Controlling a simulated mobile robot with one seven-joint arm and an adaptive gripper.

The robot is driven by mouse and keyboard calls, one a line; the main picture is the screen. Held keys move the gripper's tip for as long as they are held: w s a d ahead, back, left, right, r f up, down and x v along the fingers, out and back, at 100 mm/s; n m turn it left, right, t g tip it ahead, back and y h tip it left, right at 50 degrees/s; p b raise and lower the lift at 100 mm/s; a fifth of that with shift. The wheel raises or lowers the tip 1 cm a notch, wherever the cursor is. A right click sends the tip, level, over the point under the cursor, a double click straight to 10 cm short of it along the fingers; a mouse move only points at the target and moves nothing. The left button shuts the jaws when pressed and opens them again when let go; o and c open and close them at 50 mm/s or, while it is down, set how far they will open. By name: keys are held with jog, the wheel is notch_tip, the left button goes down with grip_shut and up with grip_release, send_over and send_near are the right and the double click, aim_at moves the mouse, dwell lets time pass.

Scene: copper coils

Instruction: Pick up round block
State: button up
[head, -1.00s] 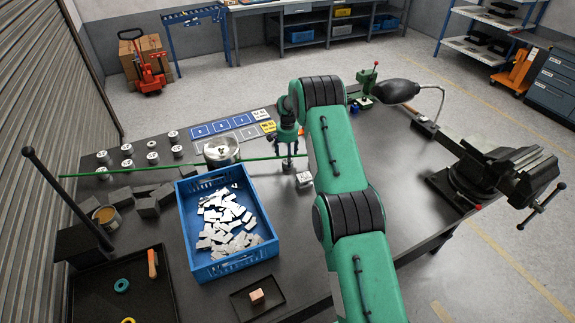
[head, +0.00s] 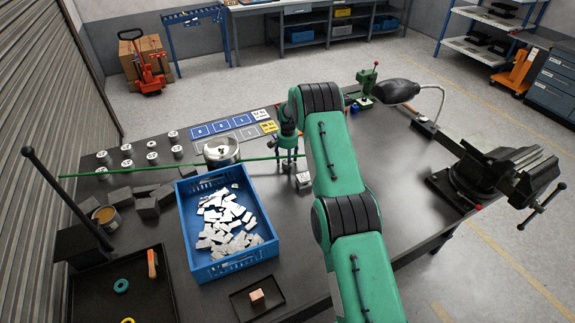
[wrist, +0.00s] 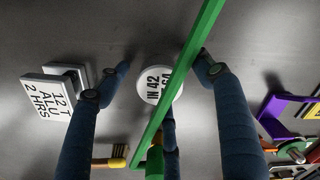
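A white round block (wrist: 152,88) with black print reading "IN 42" lies beneath my gripper in the wrist view. My gripper (wrist: 163,75) has its dark blue fingers spread, one left and one right of the block, with another below it. A gap shows between the side fingers and the block. A long green bar crosses in front and hides part of the block's right side. In the head view my gripper (head: 288,160) points down over the table, and the round block under it is hard to make out.
A white square block (wrist: 57,95) stands left of the fingers. The green bar (head: 150,168) runs leftward across the table from near my gripper. A metal pot (head: 222,152), several round blocks (head: 127,149) and a blue crate (head: 238,265) are also left.

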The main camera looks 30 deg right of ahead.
jog(key=c, duration=1.3)
jog(key=shift+r, duration=0.1)
jog(key=shift+r, duration=4.9)
